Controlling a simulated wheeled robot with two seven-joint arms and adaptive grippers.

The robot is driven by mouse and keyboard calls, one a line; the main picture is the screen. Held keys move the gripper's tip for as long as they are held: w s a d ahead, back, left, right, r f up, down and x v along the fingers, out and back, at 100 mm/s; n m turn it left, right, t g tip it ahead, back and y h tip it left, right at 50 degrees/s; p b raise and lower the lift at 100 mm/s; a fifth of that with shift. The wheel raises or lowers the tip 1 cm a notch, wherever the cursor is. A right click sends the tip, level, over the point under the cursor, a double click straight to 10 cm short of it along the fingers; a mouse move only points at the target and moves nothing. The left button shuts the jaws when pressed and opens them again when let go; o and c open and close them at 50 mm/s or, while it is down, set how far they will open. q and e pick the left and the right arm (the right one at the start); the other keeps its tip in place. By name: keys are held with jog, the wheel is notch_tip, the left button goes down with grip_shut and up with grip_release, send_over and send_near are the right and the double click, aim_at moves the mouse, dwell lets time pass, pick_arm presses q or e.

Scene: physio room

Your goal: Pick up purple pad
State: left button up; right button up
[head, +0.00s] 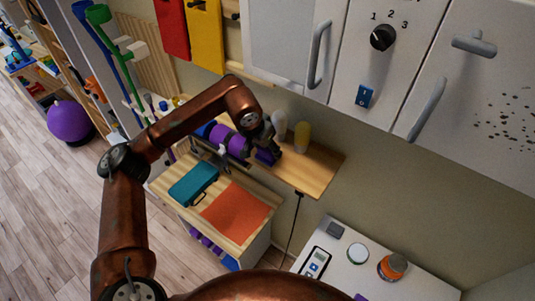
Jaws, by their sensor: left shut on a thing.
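My left gripper (271,147) is over the wooden wall shelf, reaching in from the left. It is shut on the purple pad (265,157), a small dark purple block at its fingertips. The gripper hides part of the pad. The pad is close to the shelf top; I cannot tell whether it touches it. My right gripper is not in view.
On the shelf (318,172) stand a purple roller (236,143), a white bottle (279,122) and a yellow bottle (302,136). Below is a wooden-topped cabinet with a teal case (194,184) and an orange sheet (236,212). White cupboards (290,40) overhang the shelf's right side.

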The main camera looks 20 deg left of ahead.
pick_arm(q)
jog(key=shift+c, duration=0.4)
jog(key=shift+r+b, duration=0.35)
jog(key=shift+r, duration=0.1)
notch_tip(320, 180, up, 2)
jog(key=shift+r+b, duration=0.15)
jog(key=shift+b, duration=0.55)
jog(key=s+a+r+b, duration=0.4)
jog(key=s+a+r, duration=0.2)
jog(key=s+r, duration=0.3)
jog(key=shift+s+r, duration=0.4)
jog(key=shift+s, duration=1.4)
